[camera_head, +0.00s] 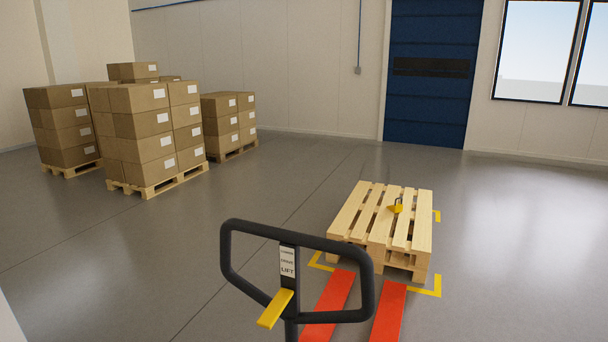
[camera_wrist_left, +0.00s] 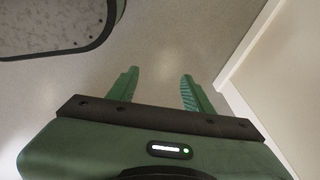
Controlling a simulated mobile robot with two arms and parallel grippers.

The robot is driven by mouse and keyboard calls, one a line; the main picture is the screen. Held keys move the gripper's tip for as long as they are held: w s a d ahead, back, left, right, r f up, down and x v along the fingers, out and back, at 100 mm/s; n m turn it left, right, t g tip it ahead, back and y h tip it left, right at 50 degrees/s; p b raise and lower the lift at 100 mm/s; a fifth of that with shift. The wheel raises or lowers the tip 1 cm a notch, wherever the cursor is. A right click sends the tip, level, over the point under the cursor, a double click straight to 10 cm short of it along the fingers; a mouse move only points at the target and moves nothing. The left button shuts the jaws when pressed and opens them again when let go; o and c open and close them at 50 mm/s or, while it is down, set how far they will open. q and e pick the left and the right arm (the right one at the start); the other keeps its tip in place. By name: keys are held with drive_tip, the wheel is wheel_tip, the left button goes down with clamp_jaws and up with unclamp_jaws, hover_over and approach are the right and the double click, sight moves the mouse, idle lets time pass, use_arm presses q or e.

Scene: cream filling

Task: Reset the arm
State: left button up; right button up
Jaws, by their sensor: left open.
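My left gripper (camera_wrist_left: 158,76) shows in the left wrist view with its two green fingers spread apart. Nothing is between them, only grey floor beyond. No gripper or arm shows in the head view, and my right gripper is not seen. A pallet jack's black loop handle (camera_head: 372,270) stands at the bottom centre of the head view, with a yellow lever (camera_head: 275,308) and a label reading LIFT. No gripper is seen on the handle. Its red forks (camera_head: 334,295) point toward a wooden pallet (camera_head: 350,212); whether they reach under it I cannot tell.
Pallets of stacked cartons (camera_head: 140,130) stand at the back left. A pale wall or panel (camera_wrist_left: 285,75) is right of the left gripper. Open floor lies between.

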use_arm(q)
drive_tip(key=s+d+f+g, duration=0.2)
drive_tip(key=s+d, duration=0.4)
drive_tip(key=s, duration=0.3)
wheel_tip(320, 180, down, 10)
drive_tip(key=b, duration=1)
drive_tip(key=shift+h, duration=0.4)
